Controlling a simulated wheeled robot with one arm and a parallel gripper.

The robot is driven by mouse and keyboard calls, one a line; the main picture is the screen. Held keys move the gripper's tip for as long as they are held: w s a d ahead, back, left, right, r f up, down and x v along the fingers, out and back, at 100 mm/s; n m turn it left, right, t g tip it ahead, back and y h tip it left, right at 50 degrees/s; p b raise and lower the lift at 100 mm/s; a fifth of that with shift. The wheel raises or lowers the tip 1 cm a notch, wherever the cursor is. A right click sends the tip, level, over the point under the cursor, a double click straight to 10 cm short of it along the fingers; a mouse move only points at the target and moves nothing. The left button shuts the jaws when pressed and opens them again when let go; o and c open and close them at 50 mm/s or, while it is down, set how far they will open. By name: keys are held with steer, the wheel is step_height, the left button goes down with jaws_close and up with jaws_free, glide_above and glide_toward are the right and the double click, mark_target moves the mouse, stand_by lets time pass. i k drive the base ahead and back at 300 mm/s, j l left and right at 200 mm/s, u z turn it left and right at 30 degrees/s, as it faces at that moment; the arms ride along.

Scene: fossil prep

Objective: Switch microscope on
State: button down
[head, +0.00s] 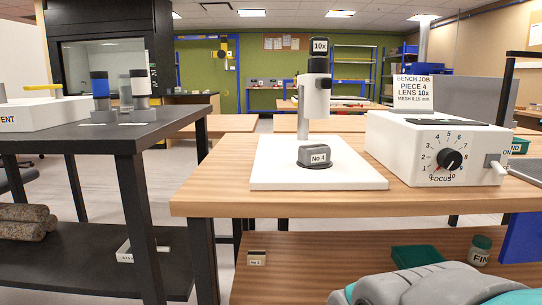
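The microscope (316,95) stands on a white base plate (275,180) on the wooden bench, with a black top tagged 10x. A grey block marked No 4 (315,156) sits on the plate below it. To the right is a white control box (400,155) with a black FOCUS dial (450,160) and a scale. A small grey switch (493,161) is at the right of its front, near the word ON; its exact position is too small to tell. My gripper is not in view; a grey and teal part of my body shows at the bottom right.
A bench job card (418,88) stands on the control box and reads piece 4, lens 10x. A black bench (90,135) is at the left. A lower shelf (330,265) holds a green box (418,257) and a jar (480,250). A blue panel (522,238) is at the right edge.

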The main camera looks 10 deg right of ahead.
mark_target(499, 168)
steer(key=z, duration=1.5)
